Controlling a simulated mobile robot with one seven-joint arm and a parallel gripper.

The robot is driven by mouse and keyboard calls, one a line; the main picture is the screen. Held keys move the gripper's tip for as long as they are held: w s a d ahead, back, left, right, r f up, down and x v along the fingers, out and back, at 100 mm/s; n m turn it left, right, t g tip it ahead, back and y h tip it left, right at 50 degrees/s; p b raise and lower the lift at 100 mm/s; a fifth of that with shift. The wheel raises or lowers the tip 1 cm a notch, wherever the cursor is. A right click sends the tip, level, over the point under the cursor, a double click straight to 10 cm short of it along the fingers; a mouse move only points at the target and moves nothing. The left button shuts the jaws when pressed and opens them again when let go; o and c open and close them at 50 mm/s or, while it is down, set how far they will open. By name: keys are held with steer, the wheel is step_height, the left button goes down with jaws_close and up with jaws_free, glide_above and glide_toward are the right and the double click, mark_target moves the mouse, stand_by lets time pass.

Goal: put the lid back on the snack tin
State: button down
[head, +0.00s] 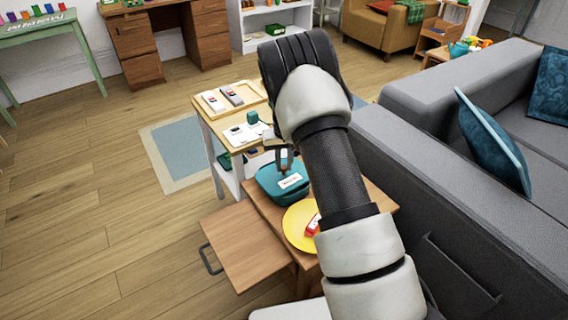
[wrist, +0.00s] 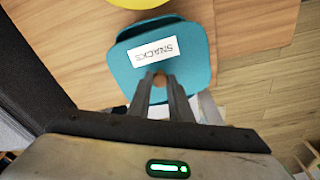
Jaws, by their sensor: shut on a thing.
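The teal snack tin (head: 268,194) stands on a small wooden table near the sofa. Its teal lid (head: 298,187), with a white label, is over it; the label reads "SNACKS" in the wrist view, where the lid (wrist: 198,70) hides most of the tin. My gripper (head: 285,168) is above the lid, pointing down. In the wrist view my gripper (wrist: 160,84) is shut on the lid's small brown knob (wrist: 160,78). I cannot tell whether the lid is fully seated or slightly above the rim.
A yellow plate (head: 293,232) with a red packet (head: 312,226) is close in front of the tin, partly behind my arm. A pulled-out wooden board (head: 246,246) is at left. A light table (head: 206,118) with small items stands behind. The grey sofa (head: 440,200) borders the right.

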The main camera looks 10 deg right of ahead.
steer(key=shift+f, duration=0.1)
stand_by(0.7)
steer(key=c, duration=1)
jaws_free()
steer(key=shift+c, duration=0.2)
steer(key=shift+r+p, duration=2.05)
steer(key=shift+r, duration=1.5)
jaws_close()
